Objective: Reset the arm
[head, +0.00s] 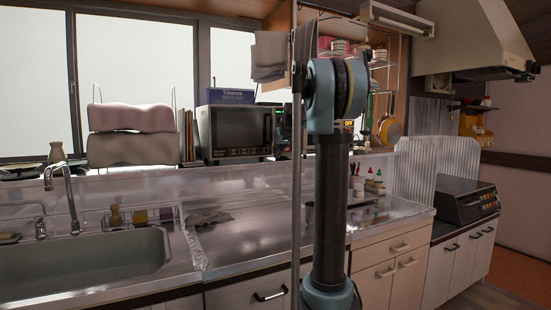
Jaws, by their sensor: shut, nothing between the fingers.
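My arm stands upright near the middle of the head view, with a dark link between a blue-grey lower joint and a blue-grey upper joint. The upper joint is level with the windows and the hanging cloths. I cannot make out my gripper; the far end of the arm is hidden or out of the picture. No held object shows.
A steel counter (245,236) runs behind my arm, with a sink (85,265) at left. A microwave (235,131) stands on the back ledge. Bottles (373,181) and a dark stove (467,203) are at right. A thin pole (297,200) stands beside my arm.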

